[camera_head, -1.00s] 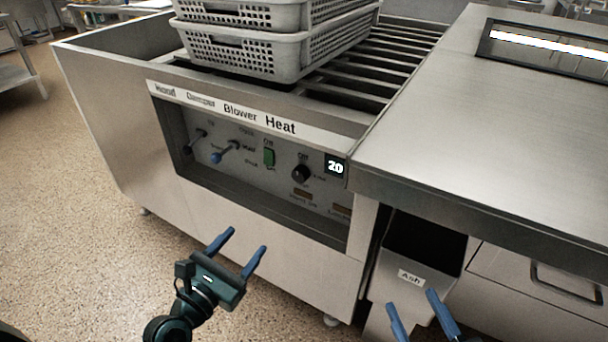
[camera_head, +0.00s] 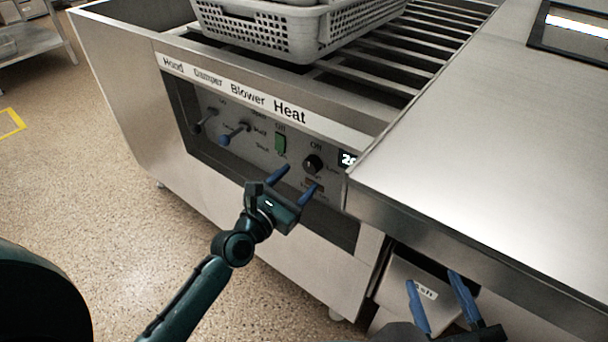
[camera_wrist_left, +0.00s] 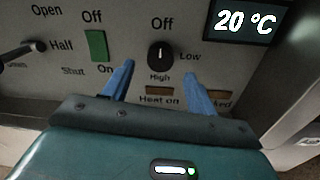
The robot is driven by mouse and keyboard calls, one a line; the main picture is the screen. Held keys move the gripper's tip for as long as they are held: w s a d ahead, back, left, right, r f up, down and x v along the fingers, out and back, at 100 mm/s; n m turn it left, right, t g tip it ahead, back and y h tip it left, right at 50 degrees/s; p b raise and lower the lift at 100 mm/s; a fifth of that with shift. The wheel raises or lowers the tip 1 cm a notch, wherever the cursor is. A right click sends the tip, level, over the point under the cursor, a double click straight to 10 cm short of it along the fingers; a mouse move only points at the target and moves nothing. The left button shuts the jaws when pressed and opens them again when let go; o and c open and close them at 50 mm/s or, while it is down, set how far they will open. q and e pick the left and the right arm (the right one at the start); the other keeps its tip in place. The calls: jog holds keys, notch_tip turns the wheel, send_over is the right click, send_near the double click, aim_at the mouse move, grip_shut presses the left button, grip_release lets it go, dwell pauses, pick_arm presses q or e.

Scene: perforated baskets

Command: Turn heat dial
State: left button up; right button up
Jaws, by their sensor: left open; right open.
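The black round heat dial (camera_head: 313,164) sits on the recessed control panel under the "Heat" label. In the left wrist view the heat dial (camera_wrist_left: 160,56) has "Off" above it, "Low" to its right and "High" below. Its white mark seems to point up, toward "Off". A display (camera_wrist_left: 246,22) beside it reads 20 °C. My left gripper (camera_head: 292,181) is open and empty just in front of the panel, below the dial. In the left wrist view its blue fingers (camera_wrist_left: 160,80) stand either side of the dial's lower part, apart from it. My right gripper (camera_head: 437,291) is open and empty at the lower right.
The panel is recessed behind a metal frame. A steel counter (camera_head: 480,150) juts out at right. Grey perforated baskets (camera_head: 262,32) stand on the rails above.

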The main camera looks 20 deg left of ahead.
aim_at(309, 168)
pick_arm(q)
jog(key=shift+x, duration=1.7)
jog(key=c, duration=1)
